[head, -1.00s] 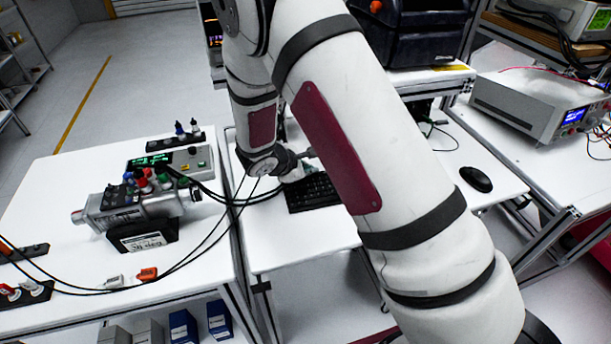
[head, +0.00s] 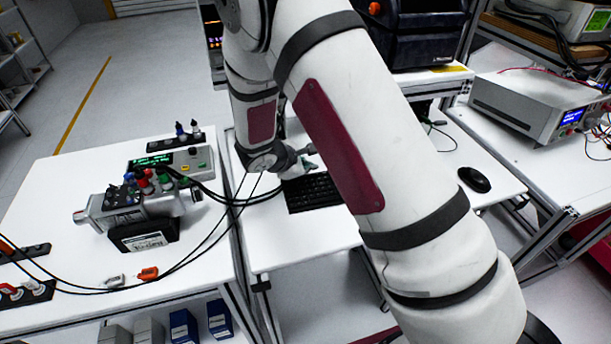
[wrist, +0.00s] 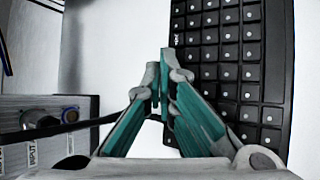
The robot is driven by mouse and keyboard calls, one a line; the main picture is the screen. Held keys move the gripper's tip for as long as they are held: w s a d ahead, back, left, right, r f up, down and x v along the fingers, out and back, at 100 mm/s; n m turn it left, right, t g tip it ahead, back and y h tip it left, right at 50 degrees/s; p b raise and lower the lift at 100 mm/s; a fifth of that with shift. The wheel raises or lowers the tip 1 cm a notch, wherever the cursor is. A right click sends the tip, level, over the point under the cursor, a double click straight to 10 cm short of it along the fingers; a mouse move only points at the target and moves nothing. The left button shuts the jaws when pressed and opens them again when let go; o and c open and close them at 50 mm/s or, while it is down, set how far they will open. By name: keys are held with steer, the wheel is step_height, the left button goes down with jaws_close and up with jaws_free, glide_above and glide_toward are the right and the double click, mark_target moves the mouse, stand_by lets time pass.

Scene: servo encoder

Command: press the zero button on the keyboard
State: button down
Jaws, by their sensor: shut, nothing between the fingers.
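The black keyboard (head: 312,192) lies on the white middle table in the head view, partly hidden behind my arm. In the wrist view the keyboard (wrist: 250,60) fills the right side, with rows of dark keys whose legends are too small to read, so I cannot pick out the zero button. My gripper (wrist: 161,80) shows in the wrist view with its green-sided fingers together and nothing between them. Its tips lie at the keyboard's left edge in the picture. I cannot tell whether they touch it.
A motor unit (head: 135,212) and a control box (head: 172,165) stand on the left table. Black cables (head: 215,235) run from there towards the middle table. A mouse (head: 474,179) lies right of the keyboard. A grey box (wrist: 45,125) is at lower left in the wrist view.

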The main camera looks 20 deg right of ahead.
steer(key=shift+r+p, duration=0.95)
steer(key=shift+r, duration=1.55)
steer(key=shift+r, duration=0.1)
step_height(320, 180, up, 9)
steer(key=m+g, duration=0.1)
steer(key=m, duration=0.3)
glide_above(307, 179)
steer(key=s+d, duration=0.3)
steer(key=s, duration=0.1)
steer(key=s+d+r+m+y, duration=0.25)
steer(key=s+r+m, duration=0.25)
steer(key=s+r, duration=0.4)
steer(key=s+a+r+m+y, duration=0.1)
steer(key=s+a+r+m, duration=0.1)
steer(key=s, duration=0.5)
steer(key=s+a+r+m+y, duration=0.1)
steer(key=s+r+m+y, duration=0.1)
steer(key=s+r, duration=0.2)
steer(key=s+a+r+m+t+y, duration=0.1)
steer(key=s+a+r+m+y, duration=0.1)
steer(key=s, duration=0.8)
steer(key=shift+a+r+m, duration=0.35)
steer(key=shift+r+m, duration=0.05)
steer(key=shift+m, duration=0.2)
